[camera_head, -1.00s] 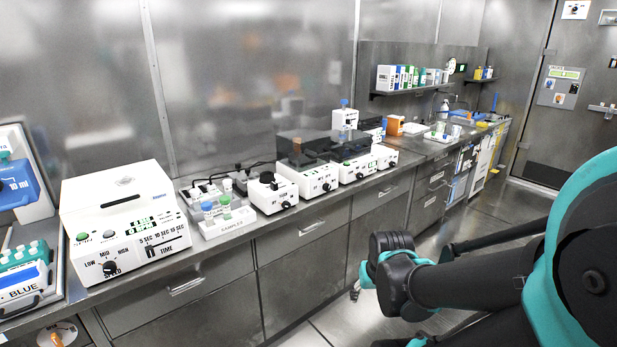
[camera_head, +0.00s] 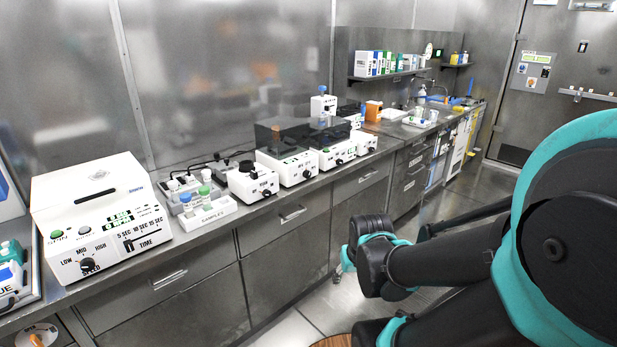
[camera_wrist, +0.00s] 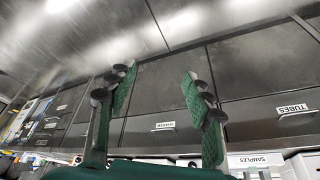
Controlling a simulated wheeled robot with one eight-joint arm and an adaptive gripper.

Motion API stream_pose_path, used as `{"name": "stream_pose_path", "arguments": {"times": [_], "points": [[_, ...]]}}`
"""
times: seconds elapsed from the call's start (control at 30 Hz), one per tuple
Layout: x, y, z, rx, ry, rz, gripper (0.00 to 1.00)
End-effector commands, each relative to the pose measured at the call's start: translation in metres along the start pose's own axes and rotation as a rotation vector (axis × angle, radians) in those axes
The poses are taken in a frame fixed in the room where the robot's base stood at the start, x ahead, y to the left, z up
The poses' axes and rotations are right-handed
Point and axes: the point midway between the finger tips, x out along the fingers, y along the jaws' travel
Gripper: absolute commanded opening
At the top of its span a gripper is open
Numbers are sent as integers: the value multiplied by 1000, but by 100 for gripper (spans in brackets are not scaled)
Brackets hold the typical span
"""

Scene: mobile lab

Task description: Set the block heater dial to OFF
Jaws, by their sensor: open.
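I cannot read which bench device is the block heater. Two white boxes with dark clear covers, one nearer (camera_head: 287,168) and one farther (camera_head: 337,155), stand mid-bench with small dark knobs and green buttons on their fronts. A smaller white unit with a black round top and front knob (camera_head: 252,182) stands to their left. Their dial settings are too small to read. My gripper (camera_wrist: 158,88) shows in the wrist view, its green-padded fingers wide apart with nothing between them. It faces the drawer fronts, away from any dial. The head view shows my arm but not the fingers.
A white centrifuge-like machine (camera_head: 98,215) with SPEED and TIME controls stands left on the steel bench. A SAMPLES rack (camera_head: 207,213) with capped tubes is right of it. Drawers (camera_head: 292,214) line the bench front. Open floor (camera_head: 285,328) lies before them.

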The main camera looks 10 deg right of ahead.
Motion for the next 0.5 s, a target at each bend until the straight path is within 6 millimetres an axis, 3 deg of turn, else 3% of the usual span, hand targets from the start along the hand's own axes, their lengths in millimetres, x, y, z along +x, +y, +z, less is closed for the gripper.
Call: {"name": "stream_pose_path", "arguments": {"times": [0.33,0.5], "points": [[0,-2,-4,21,2,-12,51],[5,-17,-37,188,11,-102,51]]}}
